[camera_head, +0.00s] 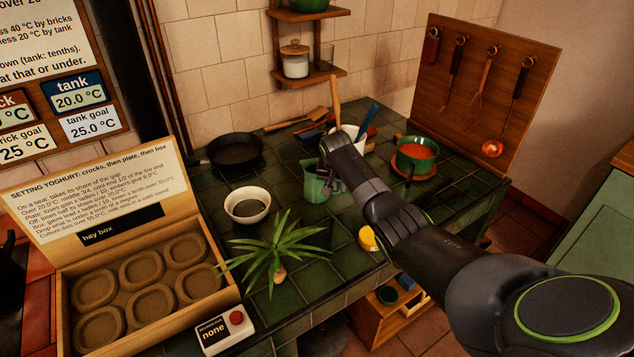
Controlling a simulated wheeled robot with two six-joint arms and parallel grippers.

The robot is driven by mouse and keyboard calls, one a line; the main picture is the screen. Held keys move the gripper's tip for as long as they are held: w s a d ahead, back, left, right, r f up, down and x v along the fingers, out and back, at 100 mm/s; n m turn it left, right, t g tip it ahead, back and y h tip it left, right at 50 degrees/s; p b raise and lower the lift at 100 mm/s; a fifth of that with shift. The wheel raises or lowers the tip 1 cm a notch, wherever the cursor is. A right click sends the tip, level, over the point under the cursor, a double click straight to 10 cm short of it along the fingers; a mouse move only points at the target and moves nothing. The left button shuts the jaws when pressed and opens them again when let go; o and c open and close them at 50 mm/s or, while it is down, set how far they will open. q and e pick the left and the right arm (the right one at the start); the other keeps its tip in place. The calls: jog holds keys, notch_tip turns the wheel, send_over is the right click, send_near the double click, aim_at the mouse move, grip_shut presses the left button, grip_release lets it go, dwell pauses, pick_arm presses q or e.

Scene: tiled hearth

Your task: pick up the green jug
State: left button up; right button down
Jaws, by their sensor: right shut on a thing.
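The green jug (315,187) stands upright at the middle of the dark green tiled counter, as far as I can tell. My right arm reaches in from the lower right. My right gripper (328,178) is at the jug's right side and shut on it. The gripper and wrist cover the jug's right side, and the fingertips are hard to make out. I cannot tell whether the jug's base touches the tiles. My left gripper is not in view.
A white bowl (248,205) and a spiky plant (275,250) stand left of and in front of the jug. A black pan (235,150), a white utensil crock (350,131) and a green pot of red food (416,154) stand behind. The hay box (235,296) is front left.

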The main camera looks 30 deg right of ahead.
dwell(0.5)
jog(key=shift+w+r, duration=0.15)
jog(key=shift+r, duration=0.2)
notch_tip(320, 180, up, 10)
jog(key=shift+f+b, duration=0.25)
jog(key=shift+b, duration=0.4)
dwell(0.4)
